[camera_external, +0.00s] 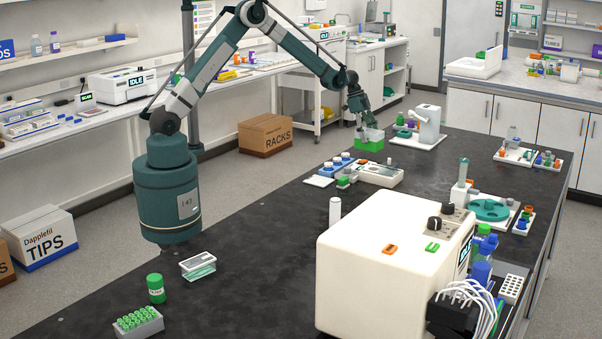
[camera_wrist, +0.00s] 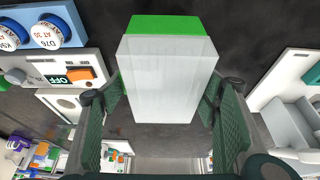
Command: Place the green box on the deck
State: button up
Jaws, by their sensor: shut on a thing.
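The green box (camera_external: 369,144) has a green base and a clear, whitish upper part. It is at the far left edge of the black bench in the external view. In the wrist view the box (camera_wrist: 168,80) lies between both finger pads. My gripper (camera_external: 365,126) points down and is shut on its upper part. I cannot tell whether its base touches the bench or hangs just above it. No surface is clearly marked as the deck. A low pale unit (camera_external: 380,174) stands in front of the box, and a white instrument with a flat base (camera_external: 415,139) stands to its right.
A blue block with white-capped vials (camera_wrist: 44,31) and the pale unit with an orange switch (camera_wrist: 80,73) are left of the box in the wrist view. A large cream machine (camera_external: 385,270) stands nearer the camera. Bare black bench (camera_external: 270,230) lies left of it.

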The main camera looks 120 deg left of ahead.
aim_at(369, 142)
jog(key=shift+f, duration=1.85)
jog(key=shift+f+b, duration=0.15)
jog(key=shift+b, duration=0.15)
jog(key=o, duration=1)
jog(key=shift+c, duration=0.2)
jog(key=p+v, duration=0.1)
jog(key=v, duration=1.1)
